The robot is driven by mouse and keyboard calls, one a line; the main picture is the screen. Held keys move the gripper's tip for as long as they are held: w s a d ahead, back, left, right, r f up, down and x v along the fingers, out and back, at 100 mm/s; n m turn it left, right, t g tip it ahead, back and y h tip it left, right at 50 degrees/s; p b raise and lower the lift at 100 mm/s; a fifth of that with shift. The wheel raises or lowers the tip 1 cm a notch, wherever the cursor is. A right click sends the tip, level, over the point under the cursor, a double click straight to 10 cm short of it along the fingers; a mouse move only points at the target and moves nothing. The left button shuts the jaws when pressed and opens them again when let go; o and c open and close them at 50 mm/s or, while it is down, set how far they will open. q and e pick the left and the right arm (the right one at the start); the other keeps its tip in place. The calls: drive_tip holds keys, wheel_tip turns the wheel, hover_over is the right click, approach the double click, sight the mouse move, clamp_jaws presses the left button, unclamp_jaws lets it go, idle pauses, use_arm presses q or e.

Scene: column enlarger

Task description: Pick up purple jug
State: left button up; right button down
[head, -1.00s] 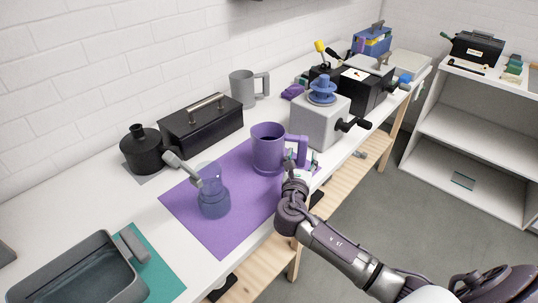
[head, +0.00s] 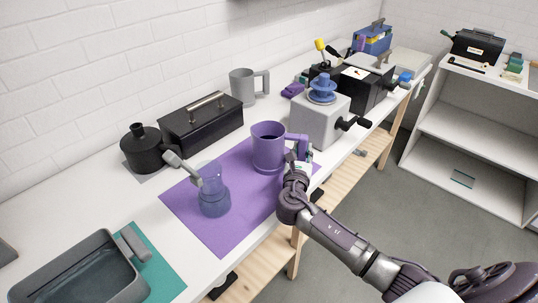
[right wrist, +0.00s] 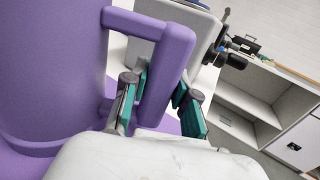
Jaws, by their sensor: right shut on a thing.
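The purple jug (head: 268,148) stands upright on the purple mat (head: 235,235), with its handle toward the right. My right gripper (head: 302,157) is at the handle, and my forearm reaches in from the lower right. In the right wrist view the jug's body (right wrist: 50,70) fills the left side. The teal pads of my right gripper (right wrist: 160,98) sit on either side of the upright part of the handle (right wrist: 170,65), shut on it. My left gripper is not in view.
A clear bluish beaker (head: 214,196) with a grey-handled tool stands on the mat, left of the jug. A grey box with a blue knob (head: 318,120) stands close behind the handle. A black box (head: 203,128) and grey mug (head: 243,88) are at the wall.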

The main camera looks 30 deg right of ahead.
sight(304, 136)
drive_tip(key=shift+r, duration=5.15)
drive_tip(key=c, duration=1.5)
unclamp_jaws()
clamp_jaws()
